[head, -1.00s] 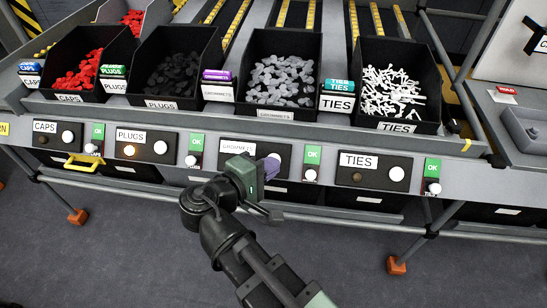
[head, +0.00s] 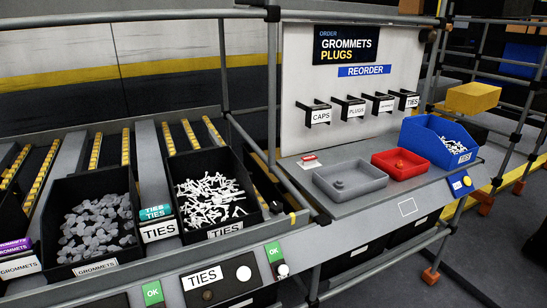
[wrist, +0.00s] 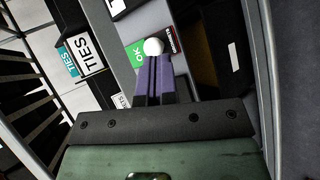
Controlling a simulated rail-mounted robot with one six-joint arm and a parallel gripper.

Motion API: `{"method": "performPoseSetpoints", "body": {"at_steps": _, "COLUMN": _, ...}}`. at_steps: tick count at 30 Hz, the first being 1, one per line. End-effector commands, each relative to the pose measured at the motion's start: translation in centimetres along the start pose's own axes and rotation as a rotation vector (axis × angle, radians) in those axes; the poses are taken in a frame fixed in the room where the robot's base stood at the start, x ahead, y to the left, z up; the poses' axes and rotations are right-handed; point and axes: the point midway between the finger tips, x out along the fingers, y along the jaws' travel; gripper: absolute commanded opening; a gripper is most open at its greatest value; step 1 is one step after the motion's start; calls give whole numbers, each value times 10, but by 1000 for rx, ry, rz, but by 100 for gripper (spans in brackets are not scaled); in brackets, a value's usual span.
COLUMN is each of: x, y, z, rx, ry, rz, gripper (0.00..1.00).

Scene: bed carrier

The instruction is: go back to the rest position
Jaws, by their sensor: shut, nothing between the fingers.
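My gripper (wrist: 154,82) shows in the wrist view only, with its two purple fingers together and nothing between them. Past the fingertips in that view is a white round knob (wrist: 153,47) beside a green OK label (wrist: 136,53). I cannot tell whether the fingertips touch the knob. A TIES label (wrist: 88,56) is to the left of the fingers. In the head view neither my arm nor my gripper is visible.
The head view shows the grommets bin (head: 64,258), the ties bin (head: 178,166) and the TIES panel (head: 190,294) with its knob. On the right bench are a grey tray (head: 322,189), a red tray (head: 428,174) and a blue bin (head: 410,139). A rail post (head: 272,80) rises between them.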

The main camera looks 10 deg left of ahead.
Motion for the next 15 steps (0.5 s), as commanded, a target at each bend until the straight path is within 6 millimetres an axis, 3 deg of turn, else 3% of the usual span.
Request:
{"method": "performPoseSetpoints", "body": {"at_steps": 8, "x": 90, "y": -24, "z": 76, "rx": 258, "ry": -207, "rz": -449, "gripper": 0}}
{"method": "performPoseSetpoints", "body": {"at_steps": 11, "x": 124, "y": -26, "z": 114, "rx": 397, "ry": -296, "rz": -598, "gripper": 0}}
{"method": "performPoseSetpoints", "body": {"at_steps": 15, "x": 170, "y": -23, "z": 184, "rx": 662, "ry": -433, "rz": -802, "gripper": 0}}
